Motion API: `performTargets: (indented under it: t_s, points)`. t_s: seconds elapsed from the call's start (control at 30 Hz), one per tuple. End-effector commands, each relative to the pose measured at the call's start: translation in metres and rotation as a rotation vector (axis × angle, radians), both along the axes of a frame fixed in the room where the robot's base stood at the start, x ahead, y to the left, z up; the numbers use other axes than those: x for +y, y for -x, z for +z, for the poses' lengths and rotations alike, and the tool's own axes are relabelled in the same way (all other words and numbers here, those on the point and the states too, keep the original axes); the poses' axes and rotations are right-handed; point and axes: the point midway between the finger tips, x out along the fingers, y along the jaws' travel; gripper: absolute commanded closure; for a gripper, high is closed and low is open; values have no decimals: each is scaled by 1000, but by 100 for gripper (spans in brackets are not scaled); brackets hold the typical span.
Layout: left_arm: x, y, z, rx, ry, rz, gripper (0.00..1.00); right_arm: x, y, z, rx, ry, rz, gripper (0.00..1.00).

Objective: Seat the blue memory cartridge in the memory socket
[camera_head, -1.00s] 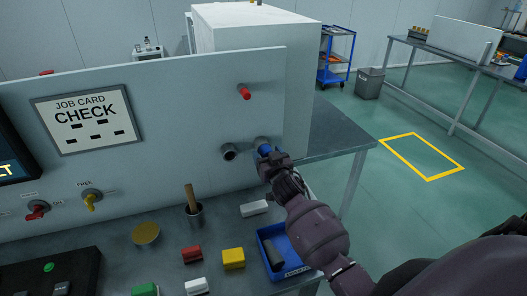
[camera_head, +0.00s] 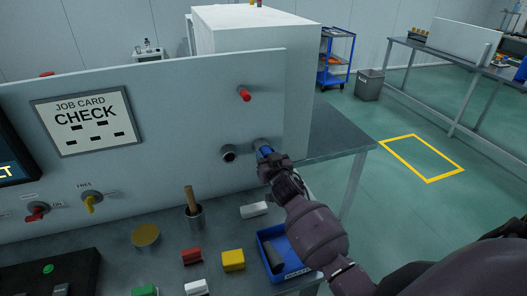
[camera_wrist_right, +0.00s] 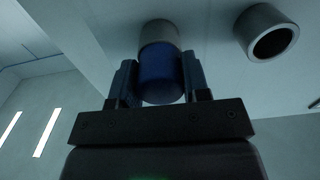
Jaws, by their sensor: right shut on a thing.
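The blue memory cartridge (camera_head: 265,151) is held between the fingers of my right gripper (camera_head: 268,158), at the right of the upright panel. In the right wrist view the blue cartridge (camera_wrist_right: 160,75) sits between the two fingers of the gripper (camera_wrist_right: 157,82). Its far end meets or overlaps a grey round socket collar (camera_wrist_right: 159,33) on the panel, roughly in line with it. I cannot tell how deep it goes. The socket collar also shows in the head view (camera_head: 260,143), partly hidden. Which socket is the memory socket is not legible. My left gripper is out of view.
A second, empty round socket (camera_head: 228,153) is just left. A red peg (camera_head: 244,94) sticks out above. Below stand a blue tray (camera_head: 295,272) with a dark piece, a cup with a wooden handle (camera_head: 193,207), and several coloured blocks on the bench.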

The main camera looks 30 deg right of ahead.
Motion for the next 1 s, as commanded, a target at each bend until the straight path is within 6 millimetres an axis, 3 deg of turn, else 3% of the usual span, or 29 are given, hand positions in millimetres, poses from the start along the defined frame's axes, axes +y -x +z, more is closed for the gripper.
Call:
performTargets:
  t_s: [0.03, 0.1, 1.0]
  points:
    - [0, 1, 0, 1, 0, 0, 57, 0, 0, 0, 0, 0, 0, 76]
    - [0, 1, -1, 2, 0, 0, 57, 0, 0, 0, 1, 0, 0, 86]
    - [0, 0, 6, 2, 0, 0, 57, 3, 12, 0, 0, -1, 0, 86]
